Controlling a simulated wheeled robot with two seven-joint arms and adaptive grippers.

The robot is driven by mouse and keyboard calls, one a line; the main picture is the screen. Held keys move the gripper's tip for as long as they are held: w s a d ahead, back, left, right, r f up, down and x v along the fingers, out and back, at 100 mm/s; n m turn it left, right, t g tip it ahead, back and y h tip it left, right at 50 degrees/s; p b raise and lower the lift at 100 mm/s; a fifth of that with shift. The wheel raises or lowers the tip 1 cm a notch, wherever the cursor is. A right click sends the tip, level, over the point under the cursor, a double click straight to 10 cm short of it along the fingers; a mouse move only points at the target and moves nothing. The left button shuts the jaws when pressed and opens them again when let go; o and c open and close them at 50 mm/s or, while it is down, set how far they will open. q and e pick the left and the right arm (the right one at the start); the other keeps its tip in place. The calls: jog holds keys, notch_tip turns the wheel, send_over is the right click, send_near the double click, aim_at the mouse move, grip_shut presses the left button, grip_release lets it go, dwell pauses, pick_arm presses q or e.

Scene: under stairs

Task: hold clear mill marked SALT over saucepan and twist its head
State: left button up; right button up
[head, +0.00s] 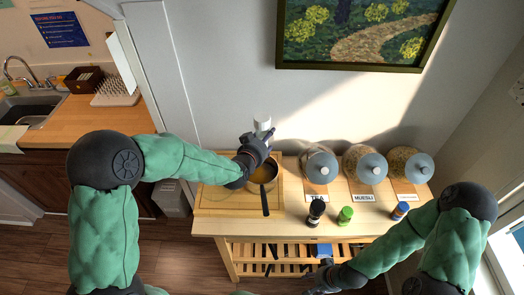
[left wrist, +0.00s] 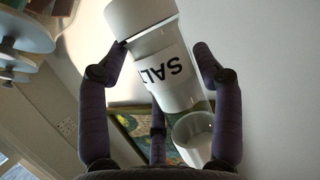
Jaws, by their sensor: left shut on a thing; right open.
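The clear mill (left wrist: 172,75) has a white label reading SALT, upside down in the left wrist view. My left gripper (left wrist: 160,85) is shut on its body, with fingers on both sides. In the head view the mill's white end (head: 262,123) sticks up past my left gripper (head: 256,150), and the rest is hidden. The saucepan (head: 274,172) stands on a wooden board, its dark handle toward the front. The left gripper is at the pan's back left and covers part of it; its exact height is unclear. My right gripper (head: 322,280) is open, low before the table's front edge.
Three lidded glass jars (head: 365,166) stand on labelled boards at the table's back right. A dark bottle (head: 316,212), a green-capped jar (head: 345,215) and a blue-capped jar (head: 399,211) stand along the front. The wooden board (head: 212,202) holds the pan. A framed picture (head: 350,66) hangs behind.

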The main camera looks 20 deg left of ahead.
pick_arm(q)
jog(key=shift+w+d+f+h+b, duration=0.15)
jog(key=shift+d+h+b, duration=0.2)
jog(key=shift+d, duration=0.2)
jog(key=shift+f+b, duration=1)
jog(key=shift+f, duration=0.9)
